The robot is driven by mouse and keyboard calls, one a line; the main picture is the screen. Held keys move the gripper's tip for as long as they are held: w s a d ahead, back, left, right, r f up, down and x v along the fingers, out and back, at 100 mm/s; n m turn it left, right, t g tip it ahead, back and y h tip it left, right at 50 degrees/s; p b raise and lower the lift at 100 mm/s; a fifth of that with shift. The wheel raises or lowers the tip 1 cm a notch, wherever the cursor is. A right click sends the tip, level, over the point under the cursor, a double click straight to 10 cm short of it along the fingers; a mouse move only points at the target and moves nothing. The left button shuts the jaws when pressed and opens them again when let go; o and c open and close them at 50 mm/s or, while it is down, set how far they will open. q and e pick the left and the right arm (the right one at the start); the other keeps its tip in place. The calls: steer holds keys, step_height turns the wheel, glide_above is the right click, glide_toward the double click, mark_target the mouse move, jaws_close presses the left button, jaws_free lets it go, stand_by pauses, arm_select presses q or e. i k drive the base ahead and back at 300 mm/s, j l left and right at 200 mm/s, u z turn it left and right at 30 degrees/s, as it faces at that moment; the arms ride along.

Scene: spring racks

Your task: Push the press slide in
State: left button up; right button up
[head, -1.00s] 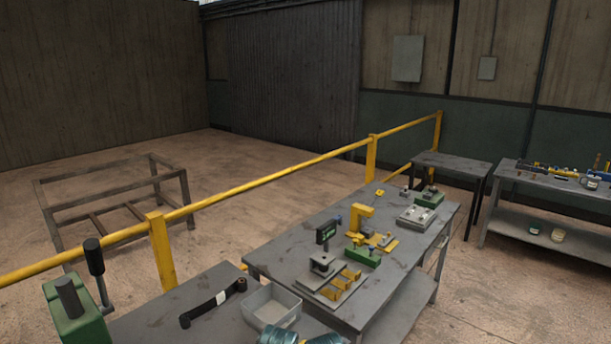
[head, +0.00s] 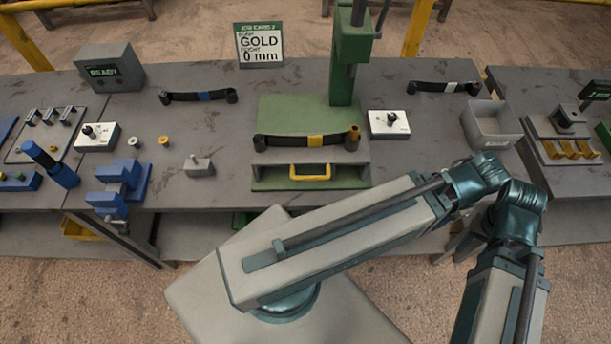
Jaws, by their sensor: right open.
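The green press (head: 352,60) stands at the middle of the bench, with its column at the back. Its slide has a yellow handle (head: 310,172) at the front, facing me. A dark leaf spring with a yellow band (head: 315,141) lies across the green front part, with a gold bush (head: 352,136) at its right end. I cannot tell how far out the slide sits. My right arm (head: 500,275) bends at the lower right and runs down off the bottom edge, well apart from the handle. The right jaws are open, but their fingertips cannot be made out. My left gripper is out of view.
A job card (head: 259,45) reads GOLD, 0 mm. A grey bin (head: 492,125) and another spring (head: 443,87) lie right.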

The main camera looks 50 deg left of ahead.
mark_target(334, 155)
steer(key=k+u, duration=0.25)
steer(key=k, duration=0.15)
steer(key=u, duration=1.4)
steer(key=k+l, duration=0.1)
steer(key=l, duration=0.4)
